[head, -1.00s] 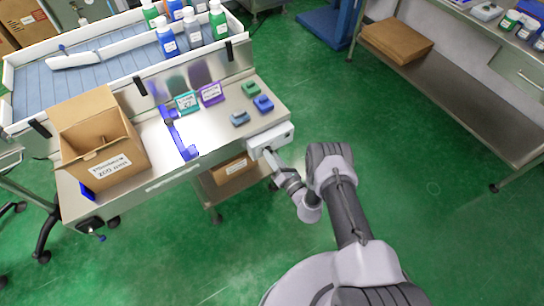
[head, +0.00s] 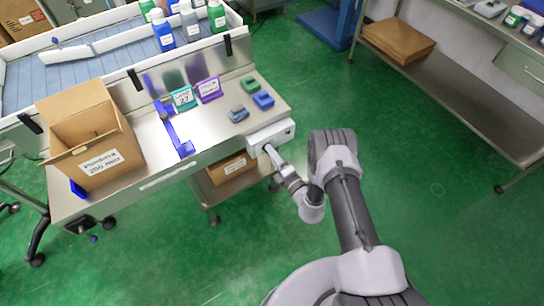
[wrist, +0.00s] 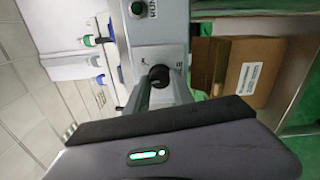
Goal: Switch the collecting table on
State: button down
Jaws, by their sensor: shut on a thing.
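The collecting table (head: 150,170) is a steel table at left in the head view. A pale control box (head: 280,132) is fixed at its right front corner. In the wrist view the control box (wrist: 160,45) carries a black rotary knob (wrist: 159,76) with small markings beside it, and a green button (wrist: 137,8) further up. My gripper (head: 269,150) is at the front face of the control box. In the wrist view its fingers reach to the knob, one on each side, and are shut on it. The knob's exact angle is hard to read.
An open cardboard box (head: 95,145) stands on the table's left part. A blue bracket (head: 178,138), small signs (head: 208,90) and several small blocks (head: 263,99) lie on top. A carton (head: 232,166) sits on the shelf below. Green floor is clear to the right.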

jog(key=m, duration=1)
jog(key=shift+m, duration=0.5)
dwell(0.3)
jog(key=c, duration=1.1)
grip_release()
jog(key=p+v, duration=0.6)
jog(key=v, duration=1.1)
jog(key=shift+s+d, duration=0.2)
